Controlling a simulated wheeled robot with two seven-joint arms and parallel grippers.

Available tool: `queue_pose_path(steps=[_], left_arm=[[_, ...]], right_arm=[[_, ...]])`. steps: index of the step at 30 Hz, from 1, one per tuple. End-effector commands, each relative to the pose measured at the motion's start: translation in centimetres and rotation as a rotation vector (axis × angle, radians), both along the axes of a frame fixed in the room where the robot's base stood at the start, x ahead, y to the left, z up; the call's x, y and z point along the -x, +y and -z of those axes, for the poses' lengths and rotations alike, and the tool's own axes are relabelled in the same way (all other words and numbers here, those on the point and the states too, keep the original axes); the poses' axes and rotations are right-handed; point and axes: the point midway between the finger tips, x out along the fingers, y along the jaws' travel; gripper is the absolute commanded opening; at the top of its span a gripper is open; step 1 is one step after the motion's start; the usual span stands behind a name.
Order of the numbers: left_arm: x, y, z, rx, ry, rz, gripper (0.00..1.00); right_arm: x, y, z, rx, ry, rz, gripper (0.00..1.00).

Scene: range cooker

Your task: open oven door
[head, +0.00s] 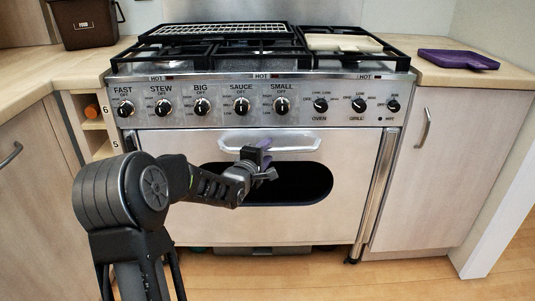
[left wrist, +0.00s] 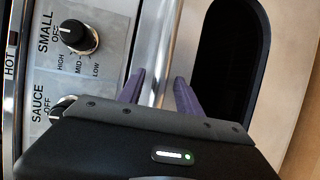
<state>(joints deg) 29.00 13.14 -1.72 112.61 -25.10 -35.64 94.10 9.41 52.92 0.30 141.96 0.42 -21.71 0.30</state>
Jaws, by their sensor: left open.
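The oven door (head: 310,225) is a wide silver panel with a dark oval window, and it looks closed. Its pale bar handle (head: 300,143) runs across the top of the door. My left gripper (head: 264,160) is open in front of the handle's middle, with purple fingers. In the left wrist view the open fingers (left wrist: 160,88) point at the door, and a bright silver strip, apparently the handle, shows between them. I cannot tell whether the fingers touch it. My gripper hides part of the window. My right gripper is not in view.
A row of knobs (head: 282,106) sits just above the door. Pan grates (head: 215,45) top the cooker. A vertical silver rail (head: 377,195) stands at the door's right. Cabinets flank the cooker, one with a handle (head: 423,127). Floor (head: 425,280) in front at right is free.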

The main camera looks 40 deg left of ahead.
Motion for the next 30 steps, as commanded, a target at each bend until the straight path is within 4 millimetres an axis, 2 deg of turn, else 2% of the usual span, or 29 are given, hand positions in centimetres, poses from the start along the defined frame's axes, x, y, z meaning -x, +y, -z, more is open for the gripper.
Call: queue_pose_path(steps=[4, 12, 27, 30], left_arm=[[-0.99, 0.18, 0.19, 0.000, 0.000, 0.001, 0.41], [-1.06, 0.23, 0.12, 0.001, 0.000, 0.000, 0.41], [-1.02, 0.24, 0.15, 0.000, 0.001, 0.000, 0.00], [-1.01, 0.24, 0.15, 0.000, 0.001, 0.000, 0.00]], right_arm=[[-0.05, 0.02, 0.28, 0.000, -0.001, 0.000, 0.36], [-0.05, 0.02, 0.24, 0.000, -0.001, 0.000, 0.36], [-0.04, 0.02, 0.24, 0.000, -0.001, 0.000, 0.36], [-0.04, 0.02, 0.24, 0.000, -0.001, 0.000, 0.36]])
